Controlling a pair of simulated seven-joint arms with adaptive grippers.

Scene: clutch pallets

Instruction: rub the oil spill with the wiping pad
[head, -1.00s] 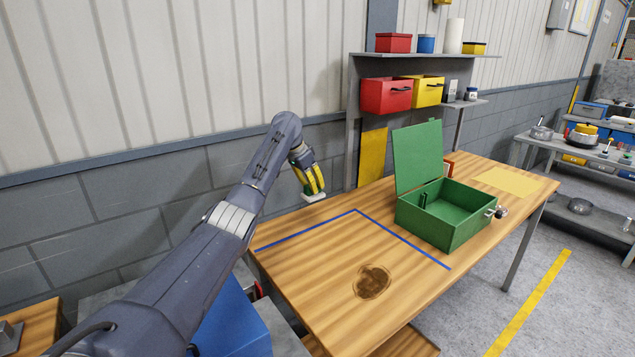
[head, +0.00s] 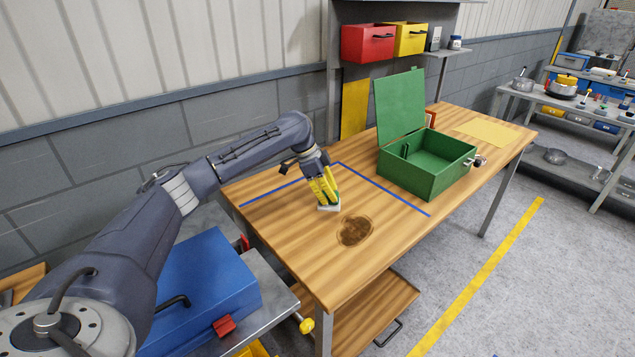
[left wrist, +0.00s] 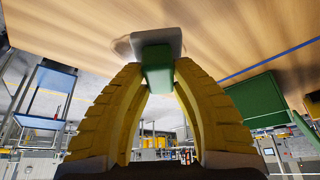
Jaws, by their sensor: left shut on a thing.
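The oil spill (head: 355,230) is a dark brown patch on the wooden workbench. My left gripper (head: 328,198), with yellow fingers, is just behind and left of the spill in the head view. It is shut on the wiping pad (head: 329,208), which has a pale, flat base. In the left wrist view the pad's green handle (left wrist: 157,77) sits between the fingertips, with the pale base (left wrist: 157,43) beyond it, close to the wood. Part of the brown spill shows behind the base there. I cannot tell if the pad touches the bench. My right gripper is not in view.
An open green box (head: 425,178) stands on the bench right of the spill. Blue tape lines (head: 385,190) mark the bench around the spill's area. A blue toolbox (head: 200,285) stands at the lower left. The bench around the spill is clear.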

